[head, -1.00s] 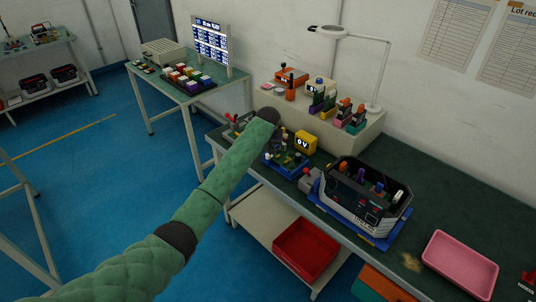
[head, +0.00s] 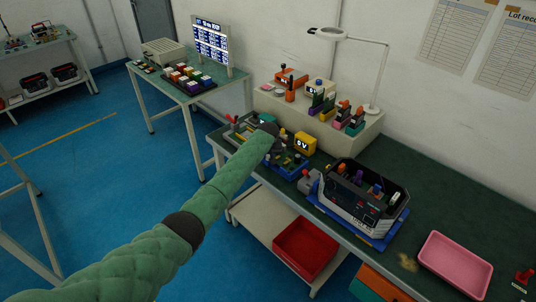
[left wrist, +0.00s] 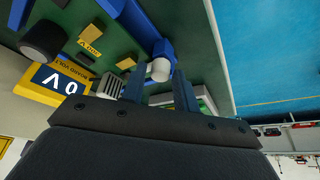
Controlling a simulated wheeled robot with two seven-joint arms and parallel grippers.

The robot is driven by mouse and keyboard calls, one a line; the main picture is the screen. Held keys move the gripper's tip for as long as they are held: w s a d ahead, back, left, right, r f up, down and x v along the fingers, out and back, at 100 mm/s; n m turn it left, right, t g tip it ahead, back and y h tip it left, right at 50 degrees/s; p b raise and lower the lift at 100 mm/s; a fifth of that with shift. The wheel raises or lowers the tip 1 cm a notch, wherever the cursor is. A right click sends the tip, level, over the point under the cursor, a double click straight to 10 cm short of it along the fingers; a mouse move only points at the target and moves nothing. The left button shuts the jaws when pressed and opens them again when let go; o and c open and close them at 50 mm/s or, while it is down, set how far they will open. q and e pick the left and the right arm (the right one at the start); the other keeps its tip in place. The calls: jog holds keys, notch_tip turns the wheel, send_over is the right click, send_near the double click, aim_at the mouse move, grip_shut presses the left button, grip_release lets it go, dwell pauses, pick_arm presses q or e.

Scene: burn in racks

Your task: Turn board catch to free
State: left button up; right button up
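A green circuit board (left wrist: 112,50) with a blue frame fills the upper left of the left wrist view. A blue catch-like part (left wrist: 150,38) with a pale round knob (left wrist: 159,70) stands at its edge. My left gripper (left wrist: 160,78) has its two fingers apart, one on either side of the knob; I cannot tell whether they touch it. In the head view my left arm reaches to the blue board fixture (head: 284,166), and its dark wrist hides part of it. A yellow meter (head: 305,144) stands beside the fixture; it reads 0 V in the left wrist view (left wrist: 60,83). My right gripper is out of view.
A grey and black rack unit on a blue base (head: 358,200) stands right of the fixture. A pink tray (head: 455,264) lies farther right. A raised shelf (head: 340,140) with parts and a lamp (head: 375,75) is behind. A red bin (head: 305,248) sits below.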

pick_arm(q)
jog(key=shift+f, duration=0.1)
grip_shut()
